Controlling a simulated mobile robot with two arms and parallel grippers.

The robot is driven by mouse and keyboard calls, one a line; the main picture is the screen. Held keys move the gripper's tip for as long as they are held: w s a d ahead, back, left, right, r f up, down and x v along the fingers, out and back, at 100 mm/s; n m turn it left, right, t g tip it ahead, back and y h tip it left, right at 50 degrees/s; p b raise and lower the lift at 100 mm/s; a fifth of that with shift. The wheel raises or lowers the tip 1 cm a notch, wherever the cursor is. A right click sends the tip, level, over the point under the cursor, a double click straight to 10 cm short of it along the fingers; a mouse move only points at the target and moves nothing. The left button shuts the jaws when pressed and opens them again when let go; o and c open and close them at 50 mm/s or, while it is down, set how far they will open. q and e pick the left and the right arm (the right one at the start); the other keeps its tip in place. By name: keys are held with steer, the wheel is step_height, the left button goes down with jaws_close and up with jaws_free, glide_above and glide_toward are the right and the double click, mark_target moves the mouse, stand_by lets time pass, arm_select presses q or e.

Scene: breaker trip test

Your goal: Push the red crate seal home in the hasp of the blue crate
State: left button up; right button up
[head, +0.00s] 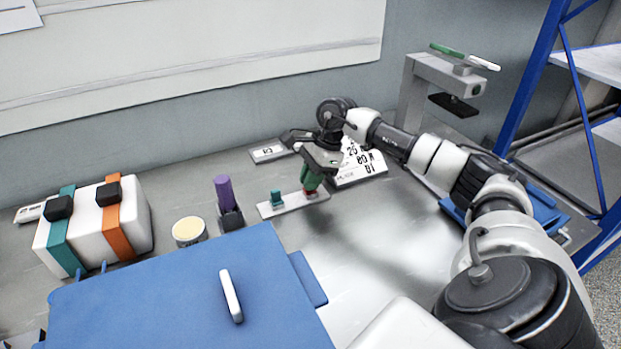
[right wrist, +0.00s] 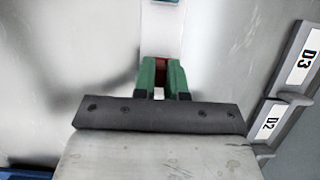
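My right gripper (head: 314,180) reaches down over a pale strip (head: 290,205) on the grey bench. Its green fingers are closed on both sides of a small red piece, taken to be the red seal (head: 309,192). In the right wrist view the red seal (right wrist: 160,67) fills the gap between the fingertips (right wrist: 162,74); its lower part is hidden. The seal is still at the strip. A teal piece (head: 277,198) stands on the strip's left end. A large blue box (head: 160,300), likely the crate, fills the lower left. I cannot make out its hasp. My left gripper is out of view.
A white case (head: 138,225) with teal and orange straps, a yellow-topped tin (head: 188,231) and a purple-handled item (head: 224,192) stand left of the strip. Label plates lie behind my gripper. A grey stand (head: 415,90) rises at the back right.

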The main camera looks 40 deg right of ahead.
steer(key=o, duration=0.5)
steer(key=shift+f, duration=0.25)
steer(key=shift+o, duration=1.1)
steer(key=shift+r, duration=0.1)
steer(key=shift+f, duration=0.25)
steer(key=w+v, duration=0.1)
steer(key=v, duration=0.9)
steer(key=shift+s+d+r, duration=0.3)
steer(key=shift+d+r, duration=0.05)
steer(key=shift+d, duration=0.05)
